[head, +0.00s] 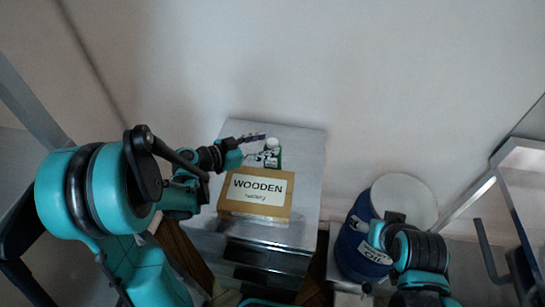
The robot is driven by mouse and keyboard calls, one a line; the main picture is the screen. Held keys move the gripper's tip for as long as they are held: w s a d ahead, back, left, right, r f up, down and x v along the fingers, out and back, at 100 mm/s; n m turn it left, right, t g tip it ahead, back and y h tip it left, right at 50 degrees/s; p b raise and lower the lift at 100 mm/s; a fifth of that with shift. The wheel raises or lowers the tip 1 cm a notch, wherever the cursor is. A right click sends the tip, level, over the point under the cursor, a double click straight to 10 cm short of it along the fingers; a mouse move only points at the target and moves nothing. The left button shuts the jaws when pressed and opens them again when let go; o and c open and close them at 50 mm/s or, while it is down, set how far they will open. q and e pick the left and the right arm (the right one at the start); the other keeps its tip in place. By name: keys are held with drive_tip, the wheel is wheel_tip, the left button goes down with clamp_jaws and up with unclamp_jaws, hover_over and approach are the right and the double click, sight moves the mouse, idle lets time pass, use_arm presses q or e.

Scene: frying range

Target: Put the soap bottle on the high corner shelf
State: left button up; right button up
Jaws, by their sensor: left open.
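A small bottle with a white cap and a green body, which looks like the soap bottle (273,155), stands on a metal cabinet top behind a wooden box. My left gripper (262,147) reaches in from the left, its dark fingers open at the bottle's upper part. I cannot tell whether the fingers touch it. The lower part of the bottle is partly hidden by the box. My right arm shows at the lower right, but I cannot make out its gripper. I cannot clearly identify the high corner shelf.
The box labelled WOODEN (257,213) sits at the front of the metal cabinet top (305,165). A blue drum (352,240) and a white round lid or drum top (405,200) stand right of the cabinet. A metal frame (525,158) is at the right edge. A plain wall is behind.

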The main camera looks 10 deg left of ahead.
sight(269, 143)
use_arm(q)
drive_tip(key=x, duration=0.3)
drive_tip(key=shift+w+d+b, duration=0.1)
drive_tip(key=shift+w+b, duration=0.05)
drive_tip(key=shift+b, duration=0.15)
clamp_jaws()
